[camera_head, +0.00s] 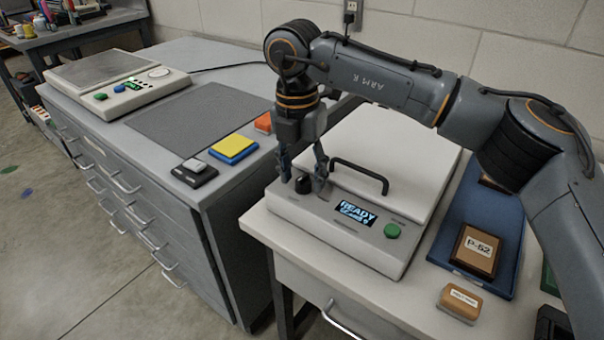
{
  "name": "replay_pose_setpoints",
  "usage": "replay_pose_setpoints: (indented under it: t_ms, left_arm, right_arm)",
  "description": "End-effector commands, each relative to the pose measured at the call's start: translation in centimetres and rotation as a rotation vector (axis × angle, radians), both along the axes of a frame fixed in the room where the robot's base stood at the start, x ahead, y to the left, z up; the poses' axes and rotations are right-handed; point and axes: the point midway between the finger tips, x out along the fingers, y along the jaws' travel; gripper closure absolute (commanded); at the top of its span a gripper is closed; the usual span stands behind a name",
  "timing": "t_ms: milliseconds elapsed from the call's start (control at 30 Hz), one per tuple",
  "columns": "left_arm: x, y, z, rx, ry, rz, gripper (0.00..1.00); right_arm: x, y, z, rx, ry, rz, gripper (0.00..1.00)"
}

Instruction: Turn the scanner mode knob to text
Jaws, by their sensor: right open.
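The scanner (345,246) is a white flatbed unit with a closed lid (415,160) and a dark lid handle. Its small display (356,212) reads "READY" with a second line too small to read surely. A green button (392,230) sits right of the display. The dark mode knob (303,184) is at the left of the front panel; its setting cannot be read. My right gripper (303,180) points down with open fingers, one on each side of the knob; whether they touch it I cannot tell. My left gripper is not in view.
A grey drawer cabinet (130,165) stands left, with a white device (120,85) and yellow, orange and black items on top. Right of the scanner are a blue tray (485,218) with a box marked P-52 (476,250) and a tan block (459,303).

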Motion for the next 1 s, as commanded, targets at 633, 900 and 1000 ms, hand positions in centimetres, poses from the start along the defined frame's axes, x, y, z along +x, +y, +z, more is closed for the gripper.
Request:
replay_pose_setpoints:
  t_ms: [633,900,1000]
  left_arm:
    - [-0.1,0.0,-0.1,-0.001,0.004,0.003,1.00]
    - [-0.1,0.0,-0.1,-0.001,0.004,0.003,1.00]
    - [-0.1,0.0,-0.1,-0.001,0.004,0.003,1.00]
  right_arm:
    - [0.3,0.6,11.0,0.002,-0.002,-0.001,0.48]
    - [0.3,0.6,11.4,0.000,-0.001,0.000,0.48]
    - [0.3,0.6,11.4,0.000,-0.001,0.000,0.48]
